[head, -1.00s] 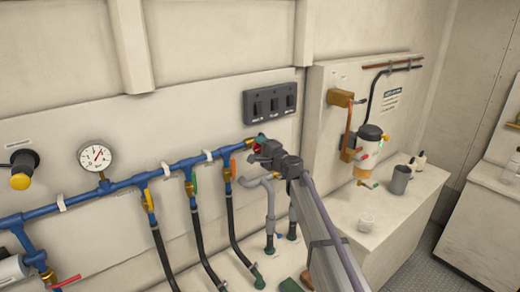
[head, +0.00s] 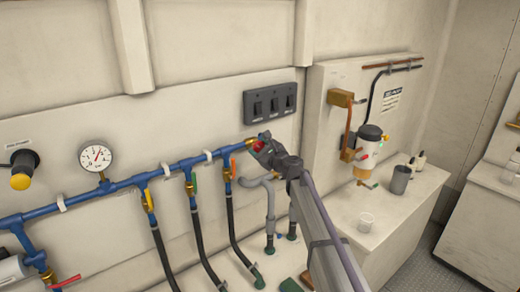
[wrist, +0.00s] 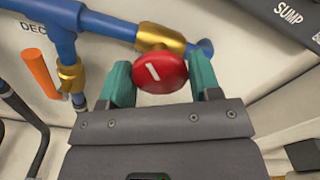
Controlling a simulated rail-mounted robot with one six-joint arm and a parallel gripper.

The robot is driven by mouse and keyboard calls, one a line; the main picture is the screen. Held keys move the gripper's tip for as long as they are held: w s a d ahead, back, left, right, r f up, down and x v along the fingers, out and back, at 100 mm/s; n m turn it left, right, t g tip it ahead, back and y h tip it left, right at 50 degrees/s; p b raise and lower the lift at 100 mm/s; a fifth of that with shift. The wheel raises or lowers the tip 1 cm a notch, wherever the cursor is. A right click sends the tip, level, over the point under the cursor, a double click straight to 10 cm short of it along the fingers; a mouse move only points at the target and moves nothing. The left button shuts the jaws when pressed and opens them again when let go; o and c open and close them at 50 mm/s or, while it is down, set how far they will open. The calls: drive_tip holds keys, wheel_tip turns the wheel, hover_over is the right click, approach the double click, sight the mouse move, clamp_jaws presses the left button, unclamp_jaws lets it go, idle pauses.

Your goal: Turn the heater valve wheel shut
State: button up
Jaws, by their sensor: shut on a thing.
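The heater valve wheel (wrist: 160,72) is a red round knob with a white line on its face, on a brass fitting (wrist: 163,38) at the right end of the blue pipe. In the head view the red wheel (head: 259,146) shows small at my gripper's tip. My gripper (head: 263,143) is shut on the wheel. In the wrist view its teal fingers stand on either side of the wheel's rim. The white line slants, running from upper left to lower right. The wheel's lower edge is close to the dark gripper body.
An orange lever (wrist: 38,72) stands left of the wheel. Above is a dark switch panel (head: 270,103). Black hoses (head: 197,225) hang from the blue pipe (head: 120,185). A grey bent pipe (head: 270,205) is below my gripper.

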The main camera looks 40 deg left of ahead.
drive_tip(key=m, duration=0.4)
drive_tip(key=shift+m, duration=2.2)
drive_tip(key=o, duration=0.9)
drive_tip(key=v, duration=1)
drive_tip(key=shift+d, duration=0.4)
